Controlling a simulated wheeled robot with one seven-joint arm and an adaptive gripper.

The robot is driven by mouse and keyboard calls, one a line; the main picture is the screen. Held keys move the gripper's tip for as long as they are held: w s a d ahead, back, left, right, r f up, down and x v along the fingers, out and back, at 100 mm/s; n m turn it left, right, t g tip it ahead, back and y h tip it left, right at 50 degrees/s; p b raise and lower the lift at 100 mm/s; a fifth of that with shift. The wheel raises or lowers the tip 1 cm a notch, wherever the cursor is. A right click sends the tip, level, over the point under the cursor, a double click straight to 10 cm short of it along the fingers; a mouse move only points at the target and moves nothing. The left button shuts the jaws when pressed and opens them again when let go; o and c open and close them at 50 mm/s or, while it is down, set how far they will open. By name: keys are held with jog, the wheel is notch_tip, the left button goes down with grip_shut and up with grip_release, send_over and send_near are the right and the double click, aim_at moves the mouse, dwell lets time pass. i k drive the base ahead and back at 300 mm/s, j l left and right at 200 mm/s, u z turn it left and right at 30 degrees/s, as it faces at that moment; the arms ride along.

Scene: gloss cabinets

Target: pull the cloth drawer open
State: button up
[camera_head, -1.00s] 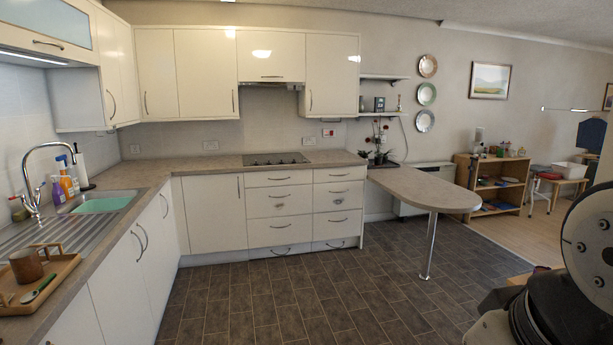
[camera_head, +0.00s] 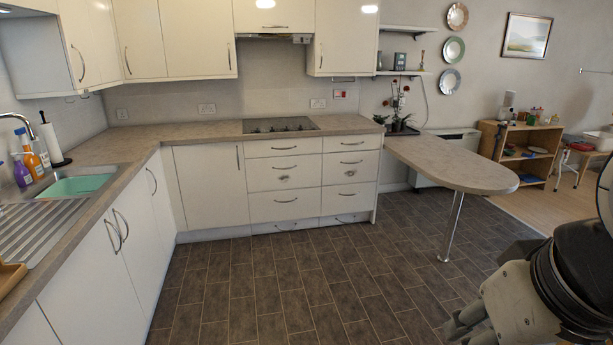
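Two stacks of white drawers stand under the hob, a left stack (camera_head: 262,180) and a right stack (camera_head: 335,170). All their fronts look flush and shut, each with a curved metal handle. I cannot tell which one is the cloth drawer, and no cloth shows. My gripper (camera_head: 464,322) shows as grey finger-like parts at the lower right, partly cut off by the frame. It is well apart from the drawers and touches none of them. Whether it is open or shut is unclear.
Dark tiled floor (camera_head: 300,290) is clear before the drawers. A rounded worktop (camera_head: 450,165) juts out at right on a metal leg (camera_head: 452,228). Counter and sink (camera_head: 85,182) run along the left. A wooden shelf unit (camera_head: 530,140) stands at the back right.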

aim_at(338, 143)
jog(key=i, duration=1.95)
jog(key=i+z, duration=0.15)
jog(key=i, duration=0.5)
jog(key=i+j+z, duration=0.1)
jog(key=i, duration=0.55)
jog(key=i+j+z, duration=0.15)
jog(key=i, duration=0.5)
jog(key=i+z, duration=0.2)
jog(key=i, duration=0.35)
jog(key=i+j+z, duration=0.15)
jog(key=i, duration=0.45)
